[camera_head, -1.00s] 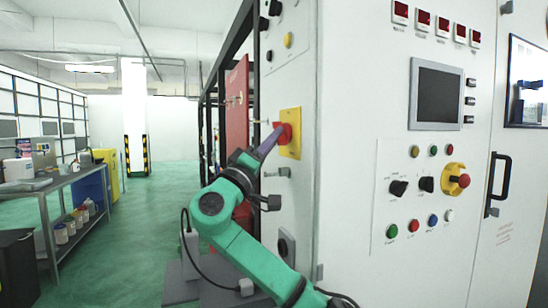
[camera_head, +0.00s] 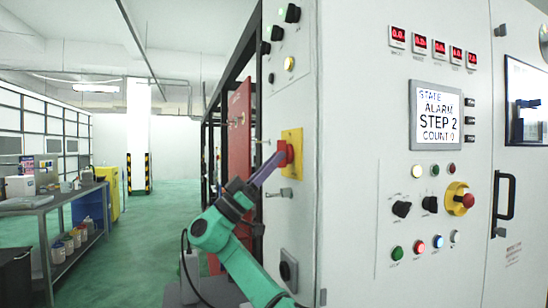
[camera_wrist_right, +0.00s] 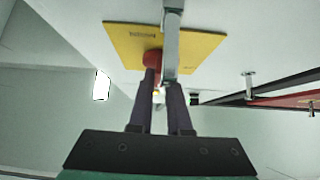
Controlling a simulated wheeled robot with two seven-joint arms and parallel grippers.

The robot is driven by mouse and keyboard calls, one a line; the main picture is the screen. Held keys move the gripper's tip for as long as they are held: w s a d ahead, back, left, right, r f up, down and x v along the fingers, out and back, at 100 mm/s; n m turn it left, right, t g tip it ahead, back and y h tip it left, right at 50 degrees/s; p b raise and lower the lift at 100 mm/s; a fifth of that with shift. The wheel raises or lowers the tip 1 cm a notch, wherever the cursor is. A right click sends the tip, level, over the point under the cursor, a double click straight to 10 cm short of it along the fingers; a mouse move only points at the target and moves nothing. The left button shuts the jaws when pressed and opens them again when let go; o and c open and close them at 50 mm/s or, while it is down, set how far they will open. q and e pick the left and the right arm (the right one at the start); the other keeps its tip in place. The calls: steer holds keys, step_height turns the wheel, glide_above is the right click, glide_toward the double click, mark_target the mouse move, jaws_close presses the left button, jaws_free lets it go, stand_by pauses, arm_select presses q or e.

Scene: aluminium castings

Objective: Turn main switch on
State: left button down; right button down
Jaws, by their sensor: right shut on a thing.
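The main switch is a red rotary handle (camera_head: 284,153) on a yellow plate (camera_head: 294,142), on the cabinet's narrow left face. My right gripper (camera_head: 277,160) reaches it from the lower left, with its purple fingers shut on the red handle. In the right wrist view the fingers (camera_wrist_right: 160,80) meet the red handle (camera_wrist_right: 152,58) below the yellow plate (camera_wrist_right: 190,45). A grey metal latch in front hides part of the handle there. My left gripper does not show.
The grey cabinet (camera_head: 350,200) fills the right side, with red displays, knobs, buttons and a yellow-based emergency stop (camera_head: 459,199). A metal latch (camera_head: 279,193) sticks out below the switch. A workbench (camera_head: 60,200) stands at the left, with open green floor between.

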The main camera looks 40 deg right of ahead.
steer(key=shift+m, duration=0.3)
steer(key=c, duration=0.9)
jaws_free()
steer(key=shift+o, duration=0.2)
steer(key=shift+f, duration=0.1)
steer(key=b+v, duration=0.2)
steer(key=v, duration=1.2)
steer(key=shift+w+a+b, duration=0.15)
steer(key=shift+a+b, duration=0.1)
steer(key=shift+b, duration=0.05)
steer(key=shift+f, duration=0.15)
